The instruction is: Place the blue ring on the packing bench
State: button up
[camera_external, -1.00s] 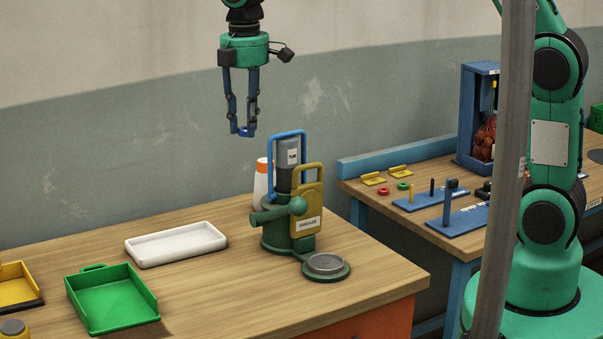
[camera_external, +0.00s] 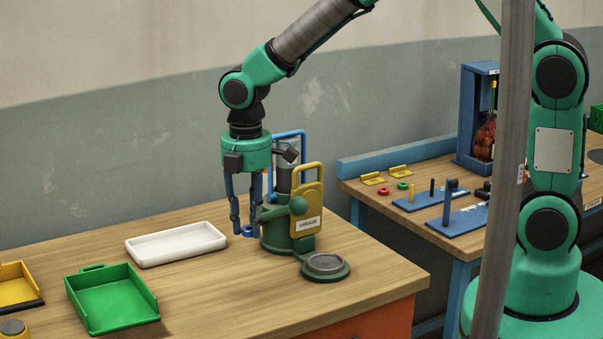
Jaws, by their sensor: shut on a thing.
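The blue ring (camera_external: 248,231) is between the fingertips of my gripper (camera_external: 247,233), which is shut on it. The ring is low, at or just above the wooden top of the bench (camera_external: 215,285); I cannot tell whether it touches the wood. The fingers partly cover the ring.
A green tray (camera_external: 112,300) and a yellow tray (camera_external: 15,285) lie at left. Bare wood lies in front of my gripper.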

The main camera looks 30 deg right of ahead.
notch_tip(320, 180, down, 12)
jog(key=shift+r, duration=0.1)
jog(key=shift+w, duration=0.1)
jog(key=b, duration=0.1)
send_over(186, 291)
jog(key=shift+f, duration=0.75)
jog(key=shift+f, duration=0.1)
jog(key=shift+f+b, duration=0.35)
jog(key=shift+f, duration=1.3)
jog(key=shift+f, duration=0.2)
jog(key=o, duration=0.9)
